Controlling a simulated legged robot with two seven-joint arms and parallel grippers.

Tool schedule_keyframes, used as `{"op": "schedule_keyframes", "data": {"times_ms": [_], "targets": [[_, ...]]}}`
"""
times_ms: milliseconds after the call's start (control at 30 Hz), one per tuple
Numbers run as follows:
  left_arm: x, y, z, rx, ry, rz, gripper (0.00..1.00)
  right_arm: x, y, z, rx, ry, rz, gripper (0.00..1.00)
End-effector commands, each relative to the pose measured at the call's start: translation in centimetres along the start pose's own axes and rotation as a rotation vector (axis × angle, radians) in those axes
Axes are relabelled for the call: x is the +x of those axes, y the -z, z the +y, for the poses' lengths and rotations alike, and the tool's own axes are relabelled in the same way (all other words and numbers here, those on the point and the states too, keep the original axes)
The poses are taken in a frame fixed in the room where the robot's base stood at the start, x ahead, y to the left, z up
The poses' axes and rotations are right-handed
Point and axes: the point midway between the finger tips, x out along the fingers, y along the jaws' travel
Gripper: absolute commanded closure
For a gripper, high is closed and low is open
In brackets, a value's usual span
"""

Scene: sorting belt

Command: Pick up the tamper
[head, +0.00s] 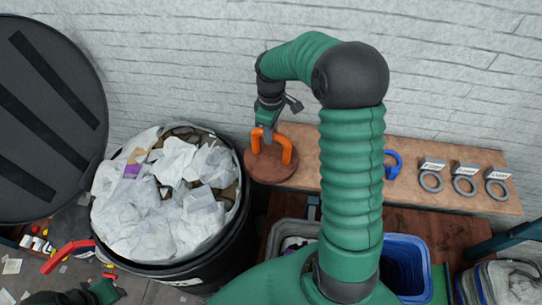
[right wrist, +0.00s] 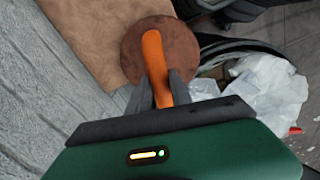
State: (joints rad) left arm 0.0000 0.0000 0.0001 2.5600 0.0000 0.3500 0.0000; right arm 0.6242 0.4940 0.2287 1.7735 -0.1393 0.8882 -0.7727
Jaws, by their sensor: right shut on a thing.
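The tamper is a round brown disc (head: 271,167) with an orange loop handle (head: 287,149). It is at the left end of the wooden shelf, beside the bin. My right gripper (head: 268,134) comes down from above and is shut on the orange handle. In the right wrist view the grey fingers (right wrist: 159,90) sit on both sides of the handle (right wrist: 154,58), with the brown disc (right wrist: 133,48) beyond. The disc overlaps the shelf's end; I cannot tell whether it rests there or is lifted.
The wooden shelf (head: 410,192) runs along the white brick wall, holding a blue ring-shaped item (head: 392,165) and several grey rings with labels. A black bin (head: 240,215) full of white waste stands left. A blue bin (head: 425,275) is below the shelf.

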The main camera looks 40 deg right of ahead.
Motion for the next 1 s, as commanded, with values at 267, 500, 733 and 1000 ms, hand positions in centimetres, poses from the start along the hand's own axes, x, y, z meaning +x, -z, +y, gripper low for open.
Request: {"op": "schedule_keyframes", "data": {"times_ms": [267, 500, 733, 1000], "targets": [[0.0, 0.0, 0.0, 0.000, 0.000, 0.000, 0.64, -0.1, 0.1, 0.0, -0.001, -0.001, 0.002, 1.00], [0.3, -0.1, 0.0, 0.000, 0.000, 0.000, 0.64, -0.9, 0.1, 0.1, 0.000, -0.003, 0.003, 1.00], [1.0, -0.2, 0.0, 0.000, 0.000, 0.000, 0.64, -2.7, 0.1, 0.1, -0.001, -0.004, 0.003, 1.00], [1.6, -0.4, 0.0, 0.000, 0.000, 0.000, 0.64, -4.1, -0.2, -0.6, -0.001, -0.003, 0.002, 1.00]]}}
